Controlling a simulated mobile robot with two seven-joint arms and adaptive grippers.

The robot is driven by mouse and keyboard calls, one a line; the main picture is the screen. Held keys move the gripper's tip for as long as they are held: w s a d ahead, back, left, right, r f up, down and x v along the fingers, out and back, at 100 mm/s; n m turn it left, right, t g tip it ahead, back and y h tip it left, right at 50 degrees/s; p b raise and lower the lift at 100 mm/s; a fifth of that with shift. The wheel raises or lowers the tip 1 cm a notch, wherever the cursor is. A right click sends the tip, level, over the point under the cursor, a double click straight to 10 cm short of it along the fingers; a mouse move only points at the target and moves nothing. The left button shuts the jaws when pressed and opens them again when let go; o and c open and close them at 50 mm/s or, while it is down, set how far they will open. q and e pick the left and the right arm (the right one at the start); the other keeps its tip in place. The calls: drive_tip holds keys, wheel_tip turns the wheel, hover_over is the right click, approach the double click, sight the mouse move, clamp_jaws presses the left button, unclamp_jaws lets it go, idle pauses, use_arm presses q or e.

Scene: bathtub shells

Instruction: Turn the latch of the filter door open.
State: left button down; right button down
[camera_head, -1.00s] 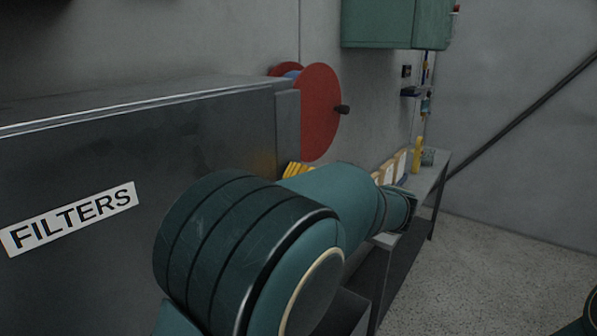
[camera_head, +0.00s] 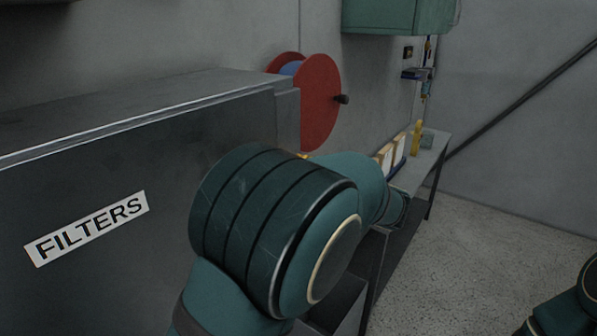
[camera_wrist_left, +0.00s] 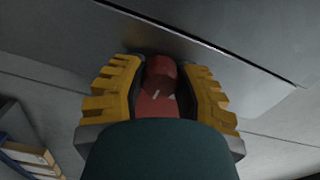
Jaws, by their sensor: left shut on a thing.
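The grey filter cabinet (camera_head: 110,150) fills the left of the head view, with a white FILTERS label (camera_head: 87,228) on its face. In the left wrist view the red latch (camera_wrist_left: 160,75) stands out from a grey metal panel (camera_wrist_left: 225,78). My left gripper (camera_wrist_left: 160,66) is shut on the latch, one yellow ribbed finger on each side of it. In the head view my left arm hides the gripper and the latch. My right gripper is out of view; only part of my right arm shows at the lower right.
A red reel (camera_head: 319,102) hangs on the wall behind the cabinet. A grey bench (camera_head: 430,160) with white and yellow items runs along the wall to the right. A green wall box (camera_head: 395,17) is above. The concrete floor (camera_head: 490,240) at right is clear.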

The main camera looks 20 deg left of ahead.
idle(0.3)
use_arm(q)
drive_tip(key=c, duration=0.6)
unclamp_jaws()
drive_tip(key=v, duration=1.2)
